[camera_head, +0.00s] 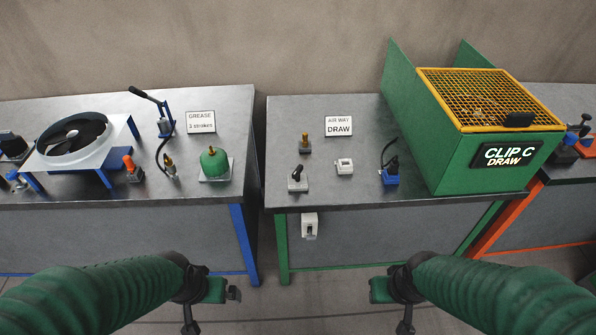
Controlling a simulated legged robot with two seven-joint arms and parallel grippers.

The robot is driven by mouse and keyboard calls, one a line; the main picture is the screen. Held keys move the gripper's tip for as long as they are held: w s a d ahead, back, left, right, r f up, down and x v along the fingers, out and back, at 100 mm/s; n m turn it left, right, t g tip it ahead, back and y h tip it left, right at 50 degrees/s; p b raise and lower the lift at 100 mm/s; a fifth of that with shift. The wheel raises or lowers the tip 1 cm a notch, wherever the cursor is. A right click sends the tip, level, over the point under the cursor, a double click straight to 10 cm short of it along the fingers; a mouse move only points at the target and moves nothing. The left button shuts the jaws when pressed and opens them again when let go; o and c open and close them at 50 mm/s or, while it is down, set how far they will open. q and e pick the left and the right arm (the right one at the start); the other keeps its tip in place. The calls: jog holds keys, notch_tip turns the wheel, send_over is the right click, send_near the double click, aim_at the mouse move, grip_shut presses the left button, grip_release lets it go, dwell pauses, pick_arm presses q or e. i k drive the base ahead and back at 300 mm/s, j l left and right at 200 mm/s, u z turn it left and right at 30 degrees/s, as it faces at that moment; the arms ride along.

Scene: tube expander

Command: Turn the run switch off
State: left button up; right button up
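No control carries a readable "run" label, so I cannot tell for sure which one is the run switch. A small white switch box (310,226) with a dark lever is mounted on the front of the green-legged table, below its top. A grey block with a black lever (297,180) stands on that table near the front left edge. My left gripper (234,293) and my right gripper (374,291) are both low in front of the tables, apart from everything. Their fingers are too small to read, and I see nothing held.
The green-legged table (440,197) also bears a white square fitting (344,167), a blue-based lever (390,175), an "AIR WAY DRAW" sign (338,126) and a green machine (428,140) with a yellow grille. The blue-legged table (90,197) stands left, across a narrow gap.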

aim_at(296, 174)
jog(key=i+j, duration=0.2)
jog(key=i, duration=0.2)
jog(key=i+j, duration=0.2)
jog(key=i, duration=0.25)
jog(key=i+j, duration=0.15)
jog(key=i, duration=0.25)
